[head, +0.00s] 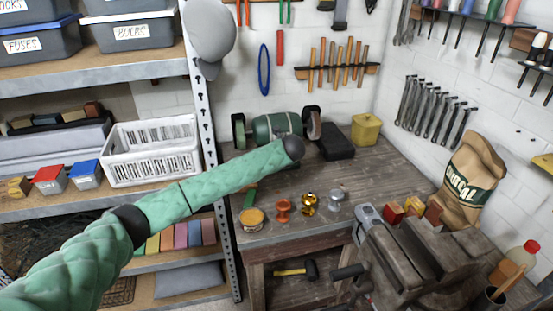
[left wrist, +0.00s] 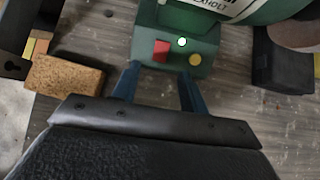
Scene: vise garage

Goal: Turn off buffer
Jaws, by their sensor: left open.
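The buffer is a green bench machine (head: 277,127) with a wheel at each end, at the back of the workbench in the head view. In the left wrist view its green base (left wrist: 200,77) carries a red switch (left wrist: 161,50), a small lit whitish lamp (left wrist: 182,42) and a yellow round button (left wrist: 195,60). My left gripper (left wrist: 158,84) is open and empty. Its two blue fingertips are close to the base's front, below the red switch and yellow button. In the head view my arm's end hides the fingers and the base front. My right gripper is not in view.
A black case (head: 337,141) and a yellow box (head: 366,129) stand right of the buffer. Several small pots and tins, including an orange-red one (head: 283,209), sit on the bench (head: 330,178) in front. A vise (head: 425,255) is at front right. A tan block (left wrist: 65,77) lies left of the fingers.

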